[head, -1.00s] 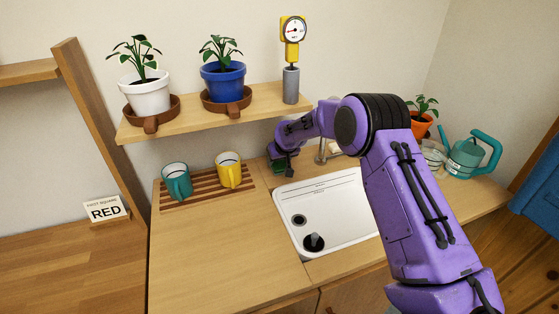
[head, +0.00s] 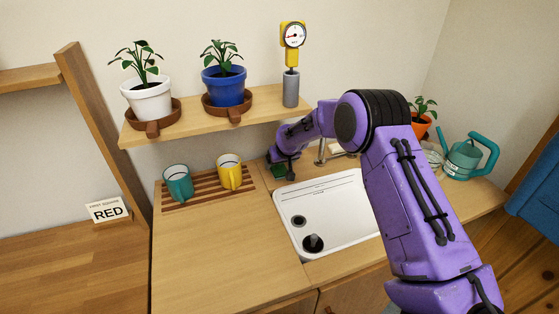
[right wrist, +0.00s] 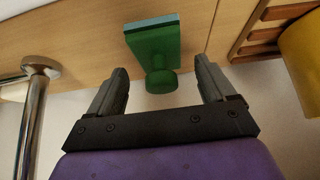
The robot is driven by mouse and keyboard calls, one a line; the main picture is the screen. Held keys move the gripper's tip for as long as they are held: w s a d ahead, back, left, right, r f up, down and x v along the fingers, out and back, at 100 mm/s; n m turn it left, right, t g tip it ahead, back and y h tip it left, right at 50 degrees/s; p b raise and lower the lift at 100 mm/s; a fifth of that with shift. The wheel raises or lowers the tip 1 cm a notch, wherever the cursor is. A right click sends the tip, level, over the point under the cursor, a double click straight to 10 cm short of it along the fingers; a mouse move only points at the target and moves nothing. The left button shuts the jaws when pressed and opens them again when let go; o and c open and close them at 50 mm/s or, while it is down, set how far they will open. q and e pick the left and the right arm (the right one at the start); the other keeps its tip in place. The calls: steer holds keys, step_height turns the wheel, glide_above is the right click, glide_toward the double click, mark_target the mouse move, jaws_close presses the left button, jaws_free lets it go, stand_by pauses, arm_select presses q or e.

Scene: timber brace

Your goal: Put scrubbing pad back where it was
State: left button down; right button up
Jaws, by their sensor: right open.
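The scrubbing pad is a green block with a round green knob and a paler blue-green layer along one edge. It shows in the right wrist view (right wrist: 153,42) against the wooden counter, with the knob toward my gripper. In the head view the pad (head: 278,172) is a small green patch at the back of the counter, left of the sink, partly hidden by my gripper. My right gripper (right wrist: 161,68) is open, with its fingers on either side of the knob and visible gaps to it. It also shows in the head view (head: 287,174). My left gripper is not in view.
A slatted rack (head: 205,187) with a teal mug (head: 178,184) and a yellow mug (head: 229,173) stands left of the pad. The sink (head: 335,205) and a metal tap (head: 321,153) are to its right. A shelf (head: 190,127) with potted plants hangs above.

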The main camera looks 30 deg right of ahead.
steer(key=p+v, duration=0.8)
steer(key=v, duration=0.2)
steer(key=shift+s+r+p, duration=0.2)
steer(key=shift+p, duration=0.1)
